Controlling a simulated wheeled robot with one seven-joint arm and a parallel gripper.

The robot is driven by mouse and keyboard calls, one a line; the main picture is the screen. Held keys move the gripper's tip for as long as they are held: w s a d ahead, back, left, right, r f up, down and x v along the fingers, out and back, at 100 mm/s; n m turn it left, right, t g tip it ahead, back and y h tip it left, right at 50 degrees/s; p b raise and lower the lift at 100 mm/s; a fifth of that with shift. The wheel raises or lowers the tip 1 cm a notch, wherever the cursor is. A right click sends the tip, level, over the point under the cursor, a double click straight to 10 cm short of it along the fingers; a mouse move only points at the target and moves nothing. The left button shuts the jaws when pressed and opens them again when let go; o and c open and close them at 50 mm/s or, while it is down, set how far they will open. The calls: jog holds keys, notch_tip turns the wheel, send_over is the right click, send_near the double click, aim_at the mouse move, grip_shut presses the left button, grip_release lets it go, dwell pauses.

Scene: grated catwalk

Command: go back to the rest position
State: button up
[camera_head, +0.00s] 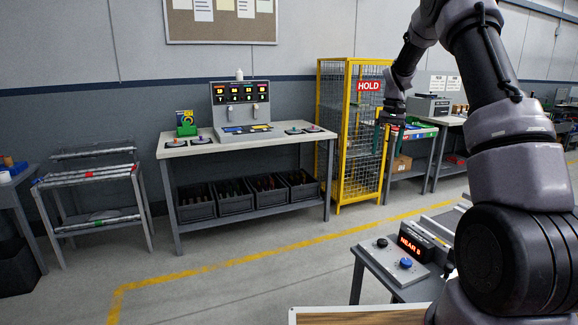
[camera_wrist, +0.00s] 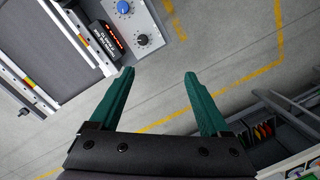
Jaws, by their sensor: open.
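My gripper (camera_wrist: 158,76) shows in the wrist view with its two green fingers spread wide and nothing between them. The bare floor lies beyond the fingertips. In the head view my gripper (camera_head: 383,138) hangs at the end of my arm, in front of the yellow-framed cage, and its fingers are small and partly blurred there. My arm rises along the right side of the head view and bends over at the top.
A control panel (camera_head: 398,258) with a lit display and a blue knob sits on a bench at lower right. A workbench (camera_head: 180,151) with dark bins below stands at the back wall. A yellow mesh cage (camera_head: 340,185) stands beside it. The middle floor is clear.

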jog(key=s+a+r+t, duration=0.2)
jog(key=s+a+r, duration=0.1)
jog(key=s+r, duration=0.55)
jog(key=s+a+r+t, duration=0.2)
jog(key=s+r, duration=0.6)
jog(key=r, duration=0.1)
jog(key=s+a+r+m+t+y, duration=0.1)
jog(key=s+a+t, duration=0.2)
jog(key=s, duration=1.7)
jog(key=shift+s+a+r+m+t, duration=0.2)
jog(key=shift+m+t, duration=0.2)
jog(key=shift+t, duration=0.2)
jog(key=shift+w, duration=0.1)
dwell(3.5)
